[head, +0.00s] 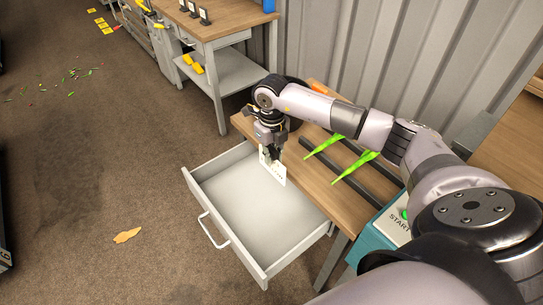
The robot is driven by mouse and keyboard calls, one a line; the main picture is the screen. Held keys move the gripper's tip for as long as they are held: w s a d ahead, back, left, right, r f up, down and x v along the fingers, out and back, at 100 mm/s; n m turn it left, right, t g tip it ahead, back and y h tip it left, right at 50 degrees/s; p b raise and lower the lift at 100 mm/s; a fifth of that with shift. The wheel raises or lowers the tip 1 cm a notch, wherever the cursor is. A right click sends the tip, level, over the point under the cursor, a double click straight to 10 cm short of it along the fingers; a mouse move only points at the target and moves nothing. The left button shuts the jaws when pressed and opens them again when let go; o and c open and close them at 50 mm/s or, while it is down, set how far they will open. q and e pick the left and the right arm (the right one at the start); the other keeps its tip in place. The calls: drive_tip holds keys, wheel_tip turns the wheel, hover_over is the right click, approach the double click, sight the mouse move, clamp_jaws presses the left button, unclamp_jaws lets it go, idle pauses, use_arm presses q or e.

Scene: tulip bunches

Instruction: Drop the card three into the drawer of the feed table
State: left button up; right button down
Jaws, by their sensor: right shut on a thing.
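The card (274,172) is white with small dark marks, too small to read. My right gripper (272,150) is shut on its upper part. The card hangs upright from the fingers over the back part of the open drawer (241,246), near the table edge. The drawer is white, pulled out toward the lower left, and its visible floor is bare. It belongs to the feed table (318,187), which has a wooden top. My left gripper is outside the head view.
Two dark rails (370,160) and green leaves (351,164) lie on the feed table. A teal box marked START (382,235) stands at its right end. Another table (215,22) with small card stands is behind. Open floor lies to the left.

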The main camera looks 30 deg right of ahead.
sight(271, 168)
drive_tip(key=shift+f+b, duration=2)
drive_tip(key=shift+f, duration=1)
drive_tip(key=c, duration=1.5)
unclamp_jaws()
drive_tip(key=shift+r, duration=0.1)
wheel_tip(271, 168, up, 12)
drive_tip(key=shift+f, duration=0.1)
